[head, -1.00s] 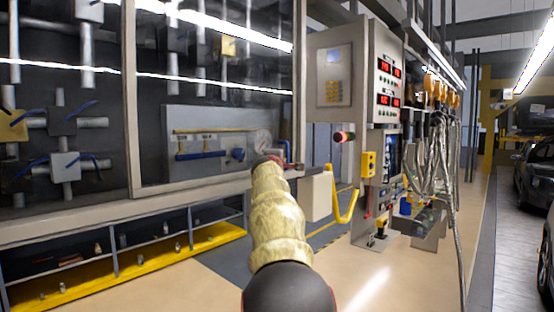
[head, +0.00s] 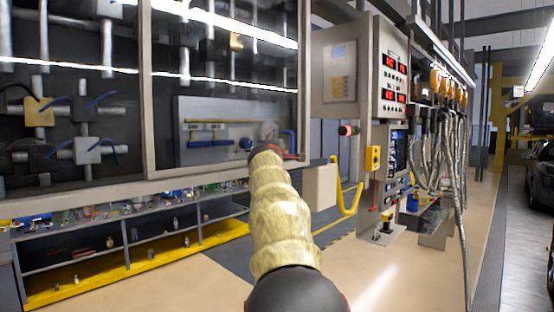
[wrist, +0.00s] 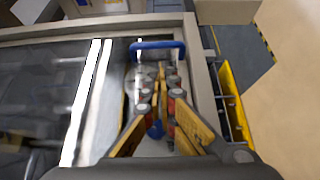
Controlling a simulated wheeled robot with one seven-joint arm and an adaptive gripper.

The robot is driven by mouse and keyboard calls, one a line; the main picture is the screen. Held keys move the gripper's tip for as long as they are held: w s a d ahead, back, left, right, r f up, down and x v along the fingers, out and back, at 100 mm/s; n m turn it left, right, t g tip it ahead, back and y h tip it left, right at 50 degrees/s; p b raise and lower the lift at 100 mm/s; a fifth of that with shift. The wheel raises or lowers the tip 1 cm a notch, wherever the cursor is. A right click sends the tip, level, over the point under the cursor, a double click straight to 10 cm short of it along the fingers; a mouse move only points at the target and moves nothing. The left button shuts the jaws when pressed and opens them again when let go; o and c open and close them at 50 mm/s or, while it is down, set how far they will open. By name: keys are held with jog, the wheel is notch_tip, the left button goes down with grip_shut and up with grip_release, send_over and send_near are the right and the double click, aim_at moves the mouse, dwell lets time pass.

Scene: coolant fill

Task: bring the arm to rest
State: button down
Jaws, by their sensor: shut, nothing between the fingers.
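My arm, in a beige sleeve (head: 280,215), reaches forward from the bottom of the head view toward the glass-fronted cabinet (head: 305,90). It hides most of my gripper there. In the wrist view my gripper (wrist: 160,88) shows from behind, its yellow-padded fingers running together at the tips, shut with nothing held. It is over or close in front of the glass panel; the exact gap cannot be told. A blue handle (wrist: 158,44) shows just beyond the fingertips.
The cabinet frame (wrist: 203,75) lies close to the right of the gripper in the wrist view. A shelf with a yellow edge (head: 85,288) runs below the cabinet. A control panel (head: 390,70) and hanging hoses (head: 455,150) stand to the right. Open floor (head: 390,270) lies right of my arm.

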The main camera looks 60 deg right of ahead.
notch_tip(320, 180, down, 16)
jog(key=s+a+r+m+g+y, duration=0.1)
jog(key=s+m+g+y, duration=0.15)
jog(key=m, duration=0.25)
jog(key=a+f+m+y+b, duration=0.15)
jog(key=a+f+y, duration=0.25)
jog(key=a+f, duration=0.5)
jog(key=a+f+m+y+b, duration=0.1)
jog(key=a+f+y+b, duration=0.15)
jog(key=a+f, duration=0.95)
jog(key=a+f+m+y+b, duration=0.1)
jog(key=a+f+y+b, duration=0.15)
jog(key=a+f, duration=0.95)
jog(key=s+a+f+n+y+b, duration=0.1)
jog(key=s+a+f+y+b, duration=0.1)
jog(key=a, duration=0.9)
jog(key=s+a+f+n+t+y+b, duration=0.1)
jog(key=s+a+f+b, duration=0.3)
jog(key=a, duration=0.8)
jog(key=s+a+f+n+t+y+b, duration=0.1)
jog(key=a+f, duration=0.5)
jog(key=a, duration=0.6)
jog(key=shift+s+f+n+y+b, duration=0.4)
jog(key=shift+s+n+y+b, duration=0.55)
jog(key=shift+s, duration=0.7)
jog(key=shift+a+t, duration=0.1)
jog(key=shift+t, duration=0.15)
